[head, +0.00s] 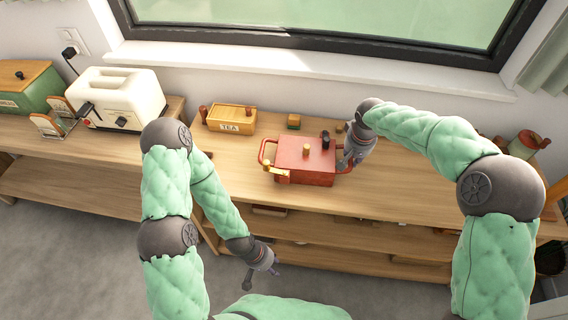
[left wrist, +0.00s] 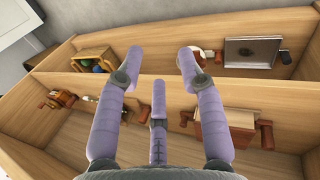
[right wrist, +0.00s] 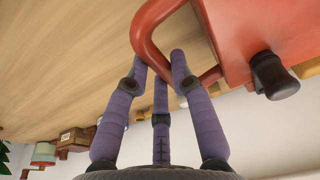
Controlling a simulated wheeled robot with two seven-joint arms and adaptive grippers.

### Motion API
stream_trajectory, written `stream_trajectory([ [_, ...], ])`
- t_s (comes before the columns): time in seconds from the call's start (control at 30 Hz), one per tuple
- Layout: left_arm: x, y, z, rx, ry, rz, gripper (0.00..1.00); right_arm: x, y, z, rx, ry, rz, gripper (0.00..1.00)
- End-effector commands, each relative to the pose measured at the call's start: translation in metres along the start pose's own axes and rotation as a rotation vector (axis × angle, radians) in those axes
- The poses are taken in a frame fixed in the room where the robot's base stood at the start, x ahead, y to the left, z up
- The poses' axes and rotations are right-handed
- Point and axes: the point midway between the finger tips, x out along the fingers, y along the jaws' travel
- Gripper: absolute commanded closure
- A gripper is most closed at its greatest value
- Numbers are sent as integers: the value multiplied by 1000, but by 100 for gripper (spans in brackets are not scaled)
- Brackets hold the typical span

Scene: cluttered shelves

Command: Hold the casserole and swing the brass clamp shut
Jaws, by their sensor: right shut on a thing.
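The red casserole (head: 312,166) stands on the wooden counter, with a loop handle at each end and a tan knob on its lid. The brass clamp (head: 274,170) is at its front left corner and points out to the left; its exact angle is hard to tell. A dark clamp (head: 325,140) sits at the back right, and a black knob (right wrist: 274,75) shows in the right wrist view. My right gripper (head: 347,162) is shut on the right handle (right wrist: 150,35). My left gripper (head: 262,272) is open and empty, low in front of the counter; its spread fingers show in the left wrist view (left wrist: 160,62).
A tea box (head: 231,119) and a small wooden block (head: 293,121) stand behind the casserole. A cream toaster (head: 118,98) is at the left. Shelves under the counter hold small items. The counter left of the casserole is mostly clear.

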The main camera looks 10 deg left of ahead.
Motion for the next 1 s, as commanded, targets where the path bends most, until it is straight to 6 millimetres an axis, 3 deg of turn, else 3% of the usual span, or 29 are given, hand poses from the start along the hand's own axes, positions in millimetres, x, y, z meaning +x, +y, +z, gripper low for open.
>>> stream_trajectory([
  [0.17, 8, 31, -6, -7, -80, -10, 62, -1, 0, -1, 2, 4, -1, 100],
  [0.47, 10, 110, -2, -55, -274, -121, 62, -1, 0, -1, 2, 4, -1, 100],
  [0.8, -14, 194, 30, -106, -399, -362, 62, -1, 0, -1, 2, 4, -1, 100],
  [1.0, -30, 222, 48, -128, -413, -474, 62, -1, 0, -1, 1, 4, -1, 100],
])
